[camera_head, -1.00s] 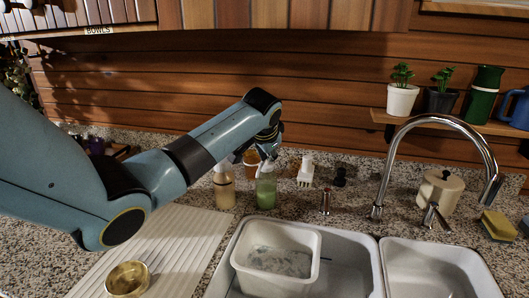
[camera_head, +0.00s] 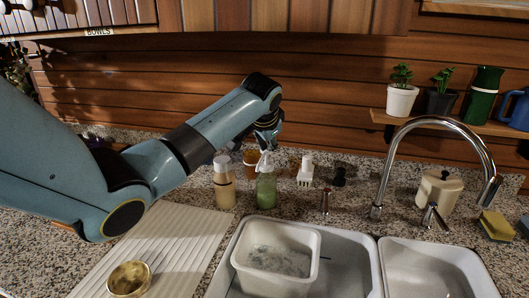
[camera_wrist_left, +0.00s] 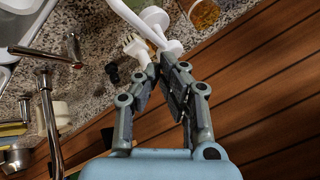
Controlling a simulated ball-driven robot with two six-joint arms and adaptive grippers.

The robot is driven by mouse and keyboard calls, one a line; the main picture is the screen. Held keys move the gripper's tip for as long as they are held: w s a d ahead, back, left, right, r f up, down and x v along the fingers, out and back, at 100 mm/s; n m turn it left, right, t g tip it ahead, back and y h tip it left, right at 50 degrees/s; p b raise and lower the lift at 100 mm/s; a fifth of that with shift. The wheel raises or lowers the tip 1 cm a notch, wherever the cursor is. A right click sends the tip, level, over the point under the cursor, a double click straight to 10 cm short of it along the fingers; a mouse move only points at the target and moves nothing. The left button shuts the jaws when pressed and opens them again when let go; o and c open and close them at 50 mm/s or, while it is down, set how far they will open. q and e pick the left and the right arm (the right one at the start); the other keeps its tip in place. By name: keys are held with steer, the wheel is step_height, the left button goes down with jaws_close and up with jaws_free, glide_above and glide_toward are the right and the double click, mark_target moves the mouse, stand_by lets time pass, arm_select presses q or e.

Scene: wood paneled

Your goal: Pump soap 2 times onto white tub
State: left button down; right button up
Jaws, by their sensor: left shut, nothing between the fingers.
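The green soap bottle (camera_head: 266,192) with a white pump head (camera_head: 264,162) stands upright on the counter behind the sink. The white tub (camera_head: 272,286) sits in the left sink basin, with cloudy water or suds inside. My left gripper (camera_head: 269,146) is directly above the pump head, pointing down. In the left wrist view its fingertips (camera_wrist_left: 168,62) are together with nothing between them, close to the white pump (camera_wrist_left: 150,22). I cannot tell whether they touch it. My right gripper is not in view.
A cream bottle (camera_head: 224,185) stands left of the soap, with a white brush (camera_head: 305,172) to its right. The chrome faucet (camera_head: 385,165) arches over the sink's right side. A gold bowl (camera_head: 129,279) rests on the ribbed drainboard (camera_head: 180,245).

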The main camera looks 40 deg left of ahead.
arm_select(q)
step_height(320, 180, up, 6)
steer(key=shift+r, duration=0.2)
stand_by(0.8)
